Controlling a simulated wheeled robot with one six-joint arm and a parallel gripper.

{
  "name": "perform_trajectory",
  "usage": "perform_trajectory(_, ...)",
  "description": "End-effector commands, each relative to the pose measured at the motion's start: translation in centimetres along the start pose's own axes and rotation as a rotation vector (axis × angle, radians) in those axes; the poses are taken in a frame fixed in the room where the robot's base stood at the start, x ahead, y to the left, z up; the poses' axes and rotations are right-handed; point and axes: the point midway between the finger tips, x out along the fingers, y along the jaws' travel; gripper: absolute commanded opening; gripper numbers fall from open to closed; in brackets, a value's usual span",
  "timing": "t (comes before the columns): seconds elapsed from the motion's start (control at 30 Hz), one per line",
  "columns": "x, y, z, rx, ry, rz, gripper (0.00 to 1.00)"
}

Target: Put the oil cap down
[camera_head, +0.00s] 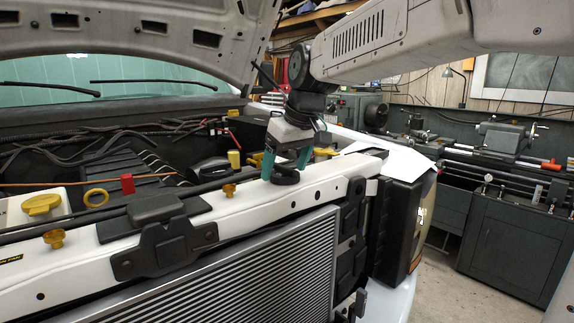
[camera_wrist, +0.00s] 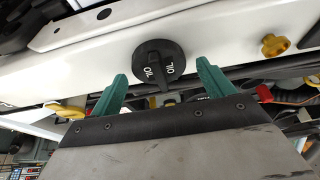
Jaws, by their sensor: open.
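The black oil cap (camera_wrist: 158,62), with "OIL" in white letters on its top, sits on the white crossbar at the front of the engine bay. In the head view the oil cap (camera_head: 285,176) is a small dark disc on the bar, just below the fingertips. My gripper (camera_head: 286,167) is above the bar, pointing down, with its green fingers apart. In the wrist view my gripper (camera_wrist: 160,78) has one finger on each side of the cap, with visible gaps. Whether the fingertips touch the cap cannot be told in the head view.
The white crossbar (camera_head: 325,176) runs along the front above the radiator (camera_head: 240,270). Yellow caps (camera_head: 42,205), a yellow ring (camera_head: 95,198) and a red part (camera_head: 127,183) stand behind it. The raised hood (camera_head: 130,30) is overhead. A black headlight housing (camera_head: 400,220) is at right.

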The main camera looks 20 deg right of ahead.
Motion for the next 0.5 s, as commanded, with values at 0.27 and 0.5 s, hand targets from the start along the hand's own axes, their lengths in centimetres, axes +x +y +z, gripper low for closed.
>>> perform_trajectory(0.27,-4.7,0.1,-0.1,0.001,0.005,0.002,0.81)
perform_trajectory(0.5,-9.6,0.0,-0.1,0.000,0.003,0.001,0.81)
